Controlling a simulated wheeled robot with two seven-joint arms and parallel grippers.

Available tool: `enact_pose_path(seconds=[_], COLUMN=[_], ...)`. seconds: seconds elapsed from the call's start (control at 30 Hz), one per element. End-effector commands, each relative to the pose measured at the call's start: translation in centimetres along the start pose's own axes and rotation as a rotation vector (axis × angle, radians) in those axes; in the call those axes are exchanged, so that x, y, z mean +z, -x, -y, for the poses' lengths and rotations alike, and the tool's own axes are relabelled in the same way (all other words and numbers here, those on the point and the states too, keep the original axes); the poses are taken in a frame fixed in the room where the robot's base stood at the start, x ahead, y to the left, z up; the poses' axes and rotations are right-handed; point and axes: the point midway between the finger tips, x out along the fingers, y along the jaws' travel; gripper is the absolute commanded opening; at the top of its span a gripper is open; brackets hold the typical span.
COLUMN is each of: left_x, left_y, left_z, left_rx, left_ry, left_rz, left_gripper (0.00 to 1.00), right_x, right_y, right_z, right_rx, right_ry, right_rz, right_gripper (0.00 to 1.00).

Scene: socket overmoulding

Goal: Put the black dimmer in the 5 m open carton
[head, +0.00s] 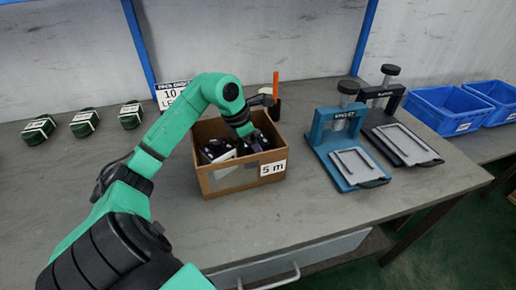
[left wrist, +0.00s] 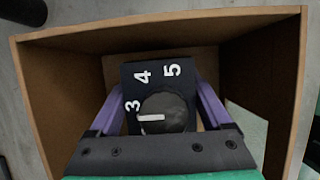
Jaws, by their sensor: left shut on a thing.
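The open carton (head: 228,183), brown with a "5 m" label on its front, stands on the grey bench in the head view. My left gripper (head: 240,148) reaches down into it from above. In the left wrist view its purple fingers are shut on the black dimmer (left wrist: 160,92), which has a round knob and the white numerals 3, 4 and 5. The carton walls (left wrist: 45,100) surround the dimmer on the visible sides. Whether the dimmer touches the carton floor cannot be told. My right gripper is not in view.
Several green coils with white labels (head: 84,122) lie at the left. A sign (head: 170,92) and an orange-handled tool in a black holder (head: 274,108) stand behind the carton. A blue press (head: 345,140) and a dark press (head: 400,140) stand right, beyond them blue bins (head: 445,108). The bench front is clear.

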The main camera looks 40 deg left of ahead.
Motion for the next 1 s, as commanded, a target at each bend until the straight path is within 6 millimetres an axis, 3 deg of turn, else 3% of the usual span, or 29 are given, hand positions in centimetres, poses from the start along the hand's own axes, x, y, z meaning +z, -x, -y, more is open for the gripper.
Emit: enact_pose_path(seconds=[0.07, 0.1, 0.13, 0.47, 0.57, 0.8, 1.0], left_x=[-0.1, -0.1, -0.1, 0.1, 0.0, 0.0, 0.0], left_y=[-0.3, -0.3, -0.2, 0.5, 2.2, 8.8, 11.9], left_z=[0.0, 0.0, 0.0, 0.0, -0.1, -0.1, 0.0], left_rx=[0.001, 0.0, 0.0, 0.001, 0.005, 0.005, 0.001], left_ry=[0.0, 0.0, 0.0, 0.0, 0.0, 0.001, 0.0], left_rz=[-0.001, -0.001, -0.001, 0.0, 0.0, -0.001, 0.0], left_gripper=[0.21, 0.9, 1.0, 1.0, 1.0, 1.0, 1.0], right_x=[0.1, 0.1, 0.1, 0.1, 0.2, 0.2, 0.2], right_y=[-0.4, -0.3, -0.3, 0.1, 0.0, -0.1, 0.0], right_z=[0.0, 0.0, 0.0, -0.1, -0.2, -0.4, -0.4], right_rx=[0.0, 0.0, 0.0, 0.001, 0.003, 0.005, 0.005], right_ry=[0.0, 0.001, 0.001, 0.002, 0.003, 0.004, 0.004], right_rz=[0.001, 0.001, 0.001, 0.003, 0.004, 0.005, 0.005], right_gripper=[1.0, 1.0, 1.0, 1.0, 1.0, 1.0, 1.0])
